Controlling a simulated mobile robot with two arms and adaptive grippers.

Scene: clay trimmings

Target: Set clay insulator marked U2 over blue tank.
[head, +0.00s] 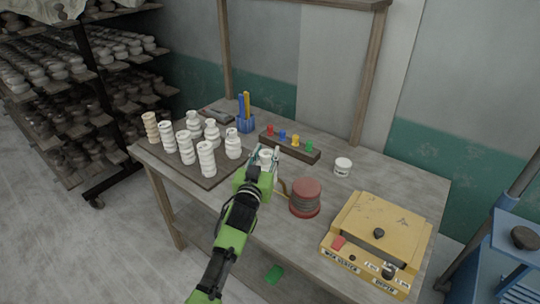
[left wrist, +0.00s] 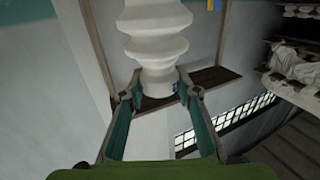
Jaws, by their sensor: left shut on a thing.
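My left gripper (head: 268,153) is shut on a white ribbed clay insulator (left wrist: 158,45), gripped near one end between the two fingers. A small dark mark shows on the insulator beside the finger, but I cannot read it. In the head view the held insulator (head: 265,158) is mostly hidden by the gripper, in front of a dark rack (head: 301,154). On that rack stand small red, blue, yellow and green pieces; the blue one (head: 282,135), the only blue piece there, seems to be the blue tank. My right gripper is not in view.
Several other insulators stand on a dark board (head: 221,172) at the left. A blue cup with tools (head: 246,124) stands behind. A red-brown round stack (head: 305,197), a white jar (head: 342,166) and a yellow tester box (head: 377,242) stand to the right. The table's back right is clear.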

